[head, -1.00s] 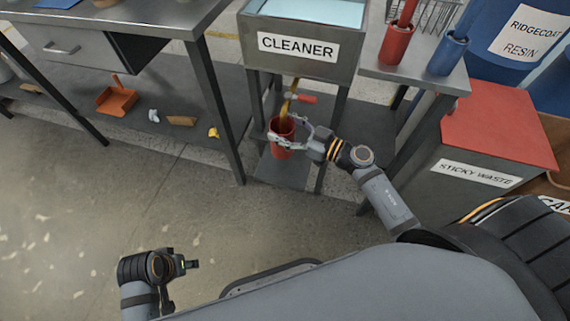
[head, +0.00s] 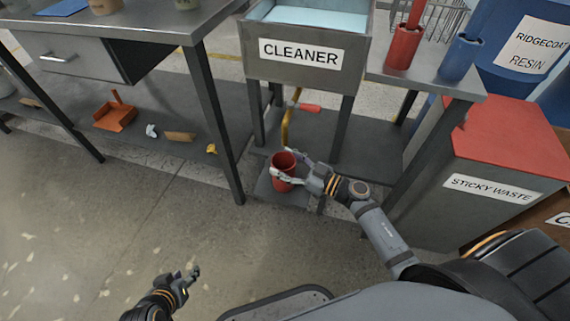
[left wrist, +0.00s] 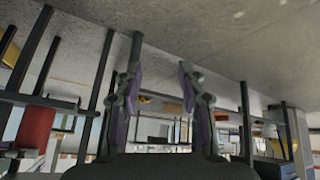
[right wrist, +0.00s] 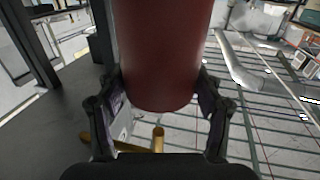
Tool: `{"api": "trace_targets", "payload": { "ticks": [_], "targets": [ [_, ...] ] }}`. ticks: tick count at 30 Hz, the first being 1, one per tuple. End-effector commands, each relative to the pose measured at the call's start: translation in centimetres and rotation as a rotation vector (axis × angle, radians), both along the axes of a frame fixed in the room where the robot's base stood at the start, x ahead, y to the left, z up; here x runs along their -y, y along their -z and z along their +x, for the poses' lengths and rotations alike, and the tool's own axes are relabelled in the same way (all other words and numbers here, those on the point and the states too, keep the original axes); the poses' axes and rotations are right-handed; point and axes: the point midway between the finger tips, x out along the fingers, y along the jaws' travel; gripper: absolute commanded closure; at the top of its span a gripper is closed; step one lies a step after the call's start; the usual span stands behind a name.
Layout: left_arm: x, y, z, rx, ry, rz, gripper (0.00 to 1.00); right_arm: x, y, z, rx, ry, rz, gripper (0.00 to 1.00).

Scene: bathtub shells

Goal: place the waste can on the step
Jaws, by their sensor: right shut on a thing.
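The red waste can (head: 284,180) is upright in my right gripper (head: 281,163), in front of the cleaner stand. One finger is on each side of it. In the right wrist view the can (right wrist: 165,50) stands between the fingers (right wrist: 160,95). A low grey platform, apparently the step (head: 267,194), shows below and around the can. I cannot tell whether the can touches it. My left gripper (head: 190,273) is away from both, over the floor at lower left. Its fingers (left wrist: 160,70) are apart and empty in the left wrist view.
The sink stand labelled CLEANER (head: 303,72) is behind the can, with a yellow drain pipe (head: 286,128) and red handle. A table leg (head: 218,140) stands to the left. The STICKY WASTE bin (head: 485,188) is at right. The floor at left is clear.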

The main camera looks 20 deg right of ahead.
Motion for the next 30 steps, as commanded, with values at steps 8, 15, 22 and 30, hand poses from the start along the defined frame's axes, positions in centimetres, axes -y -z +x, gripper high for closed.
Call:
{"api": "trace_targets", "payload": {
  "ticks": [8,15,22,30],
  "targets": [
    [0.0,0.0,0.0,0.000,0.000,0.000,0.60,0.0,0.2,0.0,-0.001,0.000,-0.001,0.17],
    [0.0,0.0,0.0,0.000,0.000,0.000,0.60,0.0,0.2,0.0,-0.001,0.000,-0.001,0.11],
    [0.0,-0.1,-0.1,-0.006,0.001,0.000,0.60,0.4,0.0,-0.4,-0.002,0.000,-0.003,0.11],
    [0.0,0.8,-3.0,-0.159,0.017,0.006,0.60,4.3,-0.1,-4.8,-0.007,-0.003,-0.007,0.11]
  ]
}}
